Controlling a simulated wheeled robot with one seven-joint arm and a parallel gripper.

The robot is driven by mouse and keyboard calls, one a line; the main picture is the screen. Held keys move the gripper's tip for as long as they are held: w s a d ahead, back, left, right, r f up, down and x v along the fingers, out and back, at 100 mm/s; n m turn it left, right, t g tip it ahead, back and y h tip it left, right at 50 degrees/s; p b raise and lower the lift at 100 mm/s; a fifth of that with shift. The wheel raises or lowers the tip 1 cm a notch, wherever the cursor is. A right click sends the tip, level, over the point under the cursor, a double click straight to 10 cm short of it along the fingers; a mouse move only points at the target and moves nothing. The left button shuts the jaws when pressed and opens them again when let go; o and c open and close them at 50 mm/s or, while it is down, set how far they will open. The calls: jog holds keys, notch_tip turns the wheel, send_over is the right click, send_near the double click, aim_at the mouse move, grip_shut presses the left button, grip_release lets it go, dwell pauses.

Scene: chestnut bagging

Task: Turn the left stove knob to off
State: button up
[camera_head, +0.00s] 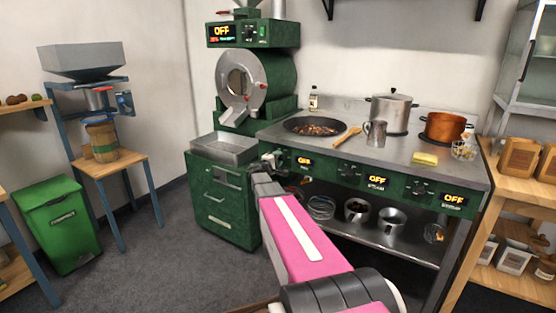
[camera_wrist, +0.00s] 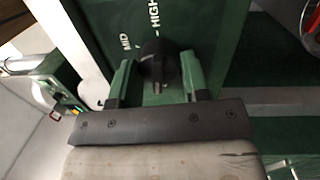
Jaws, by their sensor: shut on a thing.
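My gripper (camera_wrist: 158,82) is shut on the black left stove knob (camera_wrist: 157,52) in the wrist view, with one finger on each side of it. The knob sits on a green panel with white MID and HIGH marks beside it. In the head view my gripper (camera_head: 272,160) is at the left end of the stove's (camera_head: 350,172) green front panel, and the left knob is hidden behind it. The left display (camera_head: 304,161) is lit and seems to read OFF, though its text is small. The middle display (camera_head: 376,180) and right display (camera_head: 455,199) read OFF.
A pan of chestnuts (camera_head: 313,127), wooden spoon (camera_head: 348,137), metal jug (camera_head: 376,134), steel pot (camera_head: 391,111) and copper pot (camera_head: 445,127) stand on the stove. A green roaster (camera_head: 255,75) is at the left. Bowls and pots fill the shelf below.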

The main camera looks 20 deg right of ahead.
jog(key=shift+n, duration=0.7)
jog(key=o, duration=0.9)
jog(key=shift+s, duration=0.1)
jog(key=v, duration=1)
jog(key=shift+s+a+f, duration=0.15)
jog(key=shift+s+a, duration=0.05)
jog(key=shift+a, duration=0.05)
